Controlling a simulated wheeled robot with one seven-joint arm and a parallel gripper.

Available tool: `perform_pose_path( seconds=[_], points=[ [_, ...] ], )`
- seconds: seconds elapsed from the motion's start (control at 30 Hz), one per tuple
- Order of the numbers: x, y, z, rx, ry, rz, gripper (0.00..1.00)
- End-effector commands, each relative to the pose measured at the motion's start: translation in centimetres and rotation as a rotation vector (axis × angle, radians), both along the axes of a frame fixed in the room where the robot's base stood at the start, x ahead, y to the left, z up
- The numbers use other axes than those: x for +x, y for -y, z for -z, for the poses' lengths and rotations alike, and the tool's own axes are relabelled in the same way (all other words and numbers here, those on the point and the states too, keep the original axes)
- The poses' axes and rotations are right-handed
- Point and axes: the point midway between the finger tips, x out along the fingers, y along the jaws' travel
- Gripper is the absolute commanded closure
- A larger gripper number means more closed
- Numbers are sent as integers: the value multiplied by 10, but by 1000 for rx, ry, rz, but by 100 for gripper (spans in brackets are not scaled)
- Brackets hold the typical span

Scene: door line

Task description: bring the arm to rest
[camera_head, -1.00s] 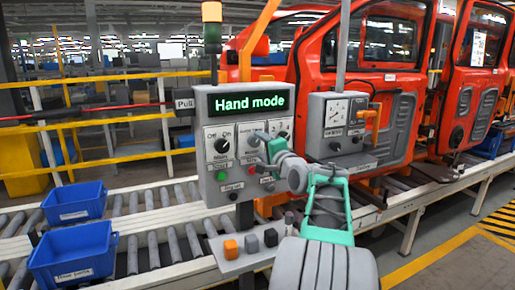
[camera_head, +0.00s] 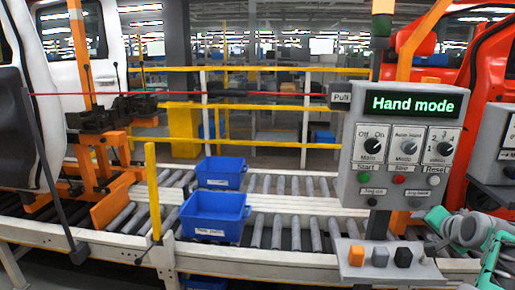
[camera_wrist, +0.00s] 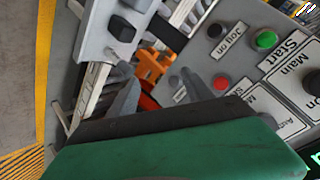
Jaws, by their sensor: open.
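My arm (camera_head: 487,240), grey with green parts, is folded at the lower right edge of the head view. My gripper (camera_head: 420,214) is beside the lower right of the grey control panel (camera_head: 352,185). In the wrist view my gripper (camera_wrist: 158,92) has its two grey fingers apart with nothing between them. The panel (camera_wrist: 225,45) appears turned over there, with its red button (camera_wrist: 220,82) and green button (camera_wrist: 266,40) close by. I cannot tell from these frames whether a finger touches the panel.
The panel's screen (camera_head: 412,104) reads "Hand mode". A small shelf (camera_head: 388,265) below carries orange, grey and black blocks. A white car body (camera_head: 78,45) is at left, a red one (camera_head: 485,80) at right.

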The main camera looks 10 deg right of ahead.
Motion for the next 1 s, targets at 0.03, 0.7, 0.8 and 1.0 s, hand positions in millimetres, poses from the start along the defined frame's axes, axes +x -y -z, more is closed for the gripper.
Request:
perform_pose_path(
  seconds=[0.03,0.7,0.8,1.0],
  points=[
    [-21,-5,35,2,-118,-14,41],
    [-140,-365,132,-243,-784,-802,41],
    [-135,-399,125,-304,-752,-910,41],
    [-134,-416,125,-326,-747,-964,41]
  ],
)
